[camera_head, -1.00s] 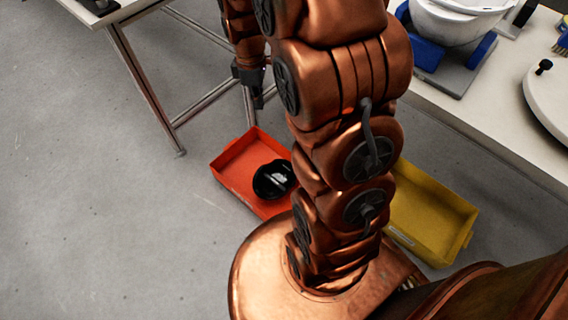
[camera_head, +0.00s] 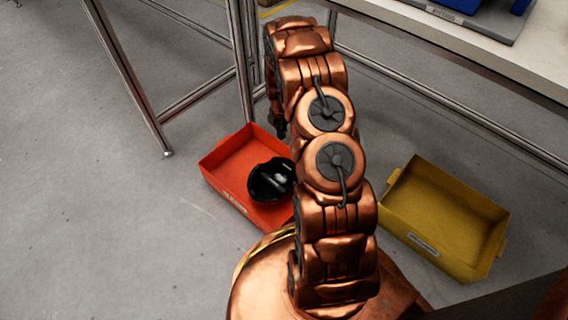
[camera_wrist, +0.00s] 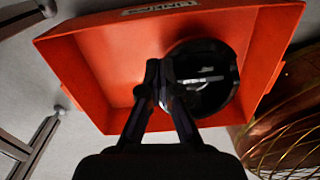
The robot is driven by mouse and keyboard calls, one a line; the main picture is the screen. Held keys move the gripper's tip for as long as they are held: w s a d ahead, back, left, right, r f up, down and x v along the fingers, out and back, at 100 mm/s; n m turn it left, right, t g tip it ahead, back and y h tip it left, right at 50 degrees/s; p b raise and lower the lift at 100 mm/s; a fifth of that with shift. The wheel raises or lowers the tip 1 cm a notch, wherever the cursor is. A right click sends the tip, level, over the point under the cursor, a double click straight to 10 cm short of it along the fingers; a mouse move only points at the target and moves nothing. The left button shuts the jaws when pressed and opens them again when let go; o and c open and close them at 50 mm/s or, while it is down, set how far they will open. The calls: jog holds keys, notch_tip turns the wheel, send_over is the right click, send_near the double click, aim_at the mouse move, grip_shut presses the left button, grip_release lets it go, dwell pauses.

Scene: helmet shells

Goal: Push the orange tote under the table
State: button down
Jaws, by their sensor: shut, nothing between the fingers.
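The orange tote (camera_head: 236,165) sits on the floor just left of my arm in the head view, near the metal table legs. A glossy black helmet shell (camera_head: 271,181) lies inside it. In the wrist view the orange tote (camera_wrist: 110,70) fills most of the picture, with the black shell (camera_wrist: 208,90) at its right side. My gripper (camera_wrist: 160,68) is shut with nothing in it and shows in front of the tote's interior. In the head view my gripper (camera_head: 278,127) is at the tote's far right edge, partly hidden by my arm. I cannot tell whether it touches the tote.
A yellow tote (camera_head: 445,215) stands on the floor to the right of my arm. A white table (camera_head: 480,50) is at the upper right. A metal table leg (camera_head: 130,75) reaches the floor behind and left of the orange tote. Floor at the left is clear.

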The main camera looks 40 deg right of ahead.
jog(key=n+b, duration=0.1)
send_over(284, 155)
jog(key=s+a, duration=0.1)
jog(key=s, duration=0.1)
notch_tip(284, 155, down, 6)
jog(key=f+b, duration=0.2)
jog(key=f, duration=0.2)
jog(key=f+b, duration=0.2)
jog(key=f, duration=0.3)
jog(key=shift+w+a+f+b, duration=0.1)
jog(key=shift+w+f+b, duration=0.1)
jog(key=shift+b, duration=0.15)
